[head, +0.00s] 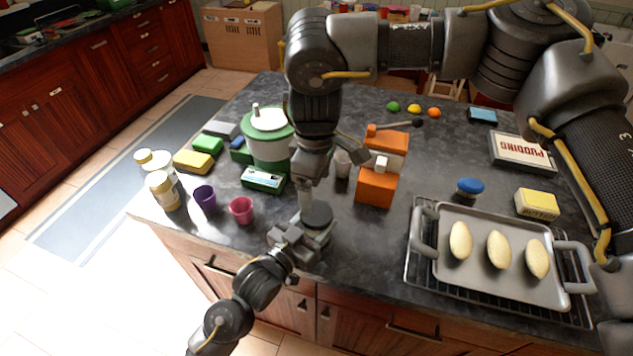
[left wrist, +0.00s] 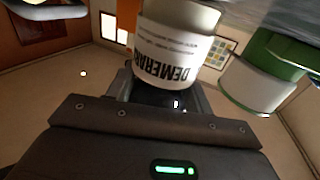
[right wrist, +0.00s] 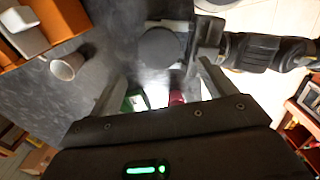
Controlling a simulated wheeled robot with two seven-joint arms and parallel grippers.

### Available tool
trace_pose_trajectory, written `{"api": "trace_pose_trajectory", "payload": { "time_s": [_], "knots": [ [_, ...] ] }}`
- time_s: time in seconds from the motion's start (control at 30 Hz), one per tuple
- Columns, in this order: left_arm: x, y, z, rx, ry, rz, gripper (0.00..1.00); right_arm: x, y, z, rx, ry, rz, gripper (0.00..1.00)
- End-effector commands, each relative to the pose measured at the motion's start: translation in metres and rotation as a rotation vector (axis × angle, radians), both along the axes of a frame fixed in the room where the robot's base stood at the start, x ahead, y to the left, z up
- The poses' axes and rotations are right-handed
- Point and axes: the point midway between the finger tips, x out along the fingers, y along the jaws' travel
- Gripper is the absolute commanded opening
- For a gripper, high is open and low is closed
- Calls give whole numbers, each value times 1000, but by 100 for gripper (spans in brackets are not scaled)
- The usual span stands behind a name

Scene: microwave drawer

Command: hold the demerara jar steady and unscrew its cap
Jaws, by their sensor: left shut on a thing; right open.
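The demerara jar (head: 318,236) stands upright near the counter's front edge, with a dark round cap (head: 316,214) on top. Its white label reading DEMERARA (left wrist: 172,62) shows upside down in the left wrist view. My left gripper (head: 298,238) is shut on the jar's body from the front left. My right gripper (head: 333,178) is open and points down, a little above and behind the jar. In the right wrist view the cap (right wrist: 162,48) lies ahead of the two spread fingers, with nothing between them. My right gripper partly hides the space behind the jar in the head view.
Left of the jar stand a pink cup (head: 241,210), a purple cup (head: 205,199) and cream jars (head: 164,190). Behind are a green-and-white canister (head: 268,140) and an orange block stack (head: 376,188). A baking tray (head: 470,275) on a rack sits at right.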

Motion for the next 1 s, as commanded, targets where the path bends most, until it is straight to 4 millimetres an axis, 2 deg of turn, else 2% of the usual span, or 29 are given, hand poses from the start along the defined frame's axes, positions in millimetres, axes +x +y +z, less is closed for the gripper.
{"api": "trace_pose_trajectory", "payload": {
  "time_s": [0.1,0.2,0.4,0.73,1.0],
  "knots": [
    [0,0,-2,2,3,0,0,0,0,0,2,1,-262,83],
    [0,0,-2,2,3,0,0,0,-1,0,1,3,-450,83],
    [0,0,-2,2,3,0,0,0,-2,0,0,3,-684,83],
    [0,0,-2,3,4,-1,0,0,-2,-5,-1,4,-748,83],
    [-1,0,-2,3,4,-1,0,0,-2,-42,-3,7,-748,83]
  ]
}}
